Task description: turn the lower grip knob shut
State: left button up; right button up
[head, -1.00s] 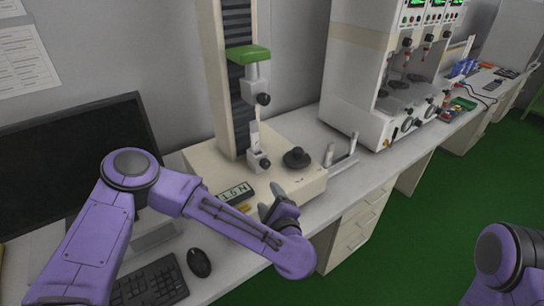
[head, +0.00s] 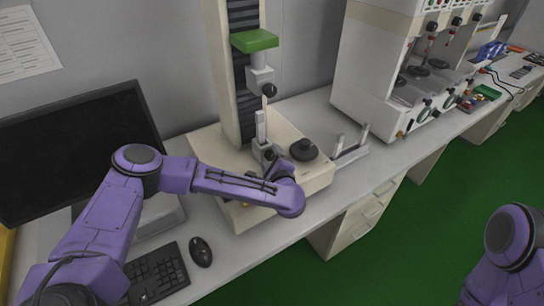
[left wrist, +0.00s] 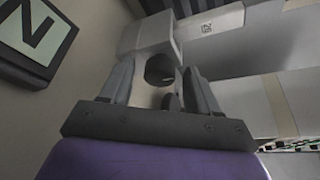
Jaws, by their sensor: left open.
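The test machine's lower grip (head: 261,128) is a pale clamp on the cream base, below the upper grip (head: 260,75) with its black knob. The lower grip's dark knob (left wrist: 160,68) shows in the left wrist view, between the fingers of my left gripper (left wrist: 158,74). The fingers are apart, one on each side of the knob; I cannot tell whether they touch it. In the head view my left gripper (head: 275,164) is at the lower grip and mostly hides its knob. My right gripper is out of view; only part of the right arm shows at the lower right.
A black round knob (head: 304,149) stands on the machine base (head: 318,178), right of the lower grip. A monitor (head: 80,150), keyboard (head: 158,276) and mouse (head: 201,252) are at left. A white instrument cabinet (head: 375,75) stands at right.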

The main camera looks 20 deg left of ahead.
pick_arm(q)
jog(key=c, duration=1)
jog(key=shift+c, duration=0.2)
